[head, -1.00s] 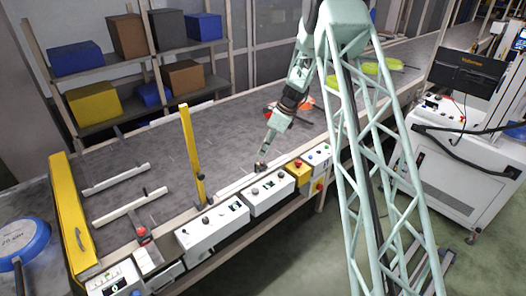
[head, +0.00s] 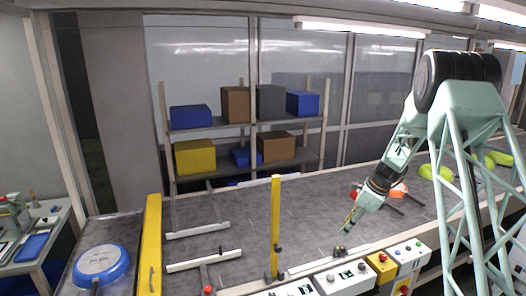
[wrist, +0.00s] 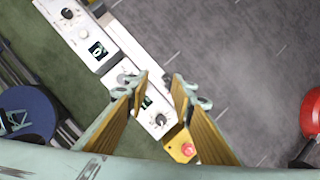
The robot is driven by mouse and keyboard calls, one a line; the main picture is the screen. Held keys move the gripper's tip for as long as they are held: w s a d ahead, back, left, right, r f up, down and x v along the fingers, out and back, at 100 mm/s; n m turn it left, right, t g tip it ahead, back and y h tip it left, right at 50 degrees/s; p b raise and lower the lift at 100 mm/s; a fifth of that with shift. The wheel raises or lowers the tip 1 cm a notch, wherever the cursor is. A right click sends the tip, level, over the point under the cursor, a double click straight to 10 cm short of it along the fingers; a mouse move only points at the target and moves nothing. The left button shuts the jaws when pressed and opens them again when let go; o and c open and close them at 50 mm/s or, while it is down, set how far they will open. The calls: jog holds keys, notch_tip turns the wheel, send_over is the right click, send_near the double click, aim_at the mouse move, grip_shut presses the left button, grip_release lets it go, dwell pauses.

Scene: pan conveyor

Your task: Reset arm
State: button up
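My gripper (head: 348,226) hangs at the end of my arm above the front edge of the grey conveyor (head: 315,205), close to the control boxes. In the wrist view my gripper (wrist: 160,84) has its two fingers apart, with nothing between them. Below the fingers are a white control box (wrist: 155,112) and a yellow box with a red button (wrist: 186,149). I cannot tell the exact height of the fingertips above the boxes.
Red and orange pans (head: 399,189) lie behind my gripper; lime-green pans (head: 435,173) lie farther right. A yellow post (head: 275,225) stands left of my gripper. Shelves with boxes (head: 195,156) stand behind. The conveyor's middle is clear.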

jog(key=s+a+r+n+h+b, duration=0.15)
jog(key=s+a+r+n, duration=0.25)
jog(key=s+r, duration=0.5)
jog(key=s+a+r+n+b, duration=0.2)
jog(key=s+a+r+n, duration=0.2)
jog(key=s+r, duration=0.5)
jog(key=s+a+r+n+b, duration=0.1)
jog(key=s+a+r+n, duration=0.35)
jog(key=s+r, duration=0.45)
jog(key=s+a+r+n+h+b, duration=0.1)
jog(key=s+a+r+n, duration=0.15)
jog(key=s, duration=0.75)
jog(key=s+a+r+n+b, duration=0.1)
jog(key=s+r+n+b, duration=0.15)
jog(key=s, duration=0.75)
jog(key=s+f+n, duration=0.2)
jog(key=s+n, duration=0.1)
jog(key=s, duration=0.6)
jog(key=s+f+n+t+h+b, duration=0.1)
jog(key=s+f+n, duration=0.1)
jog(key=s, duration=0.7)
jog(key=shift+s+d+f+n, duration=0.2)
jog(key=shift+d+f+n, duration=0.25)
jog(key=shift+n, duration=0.2)
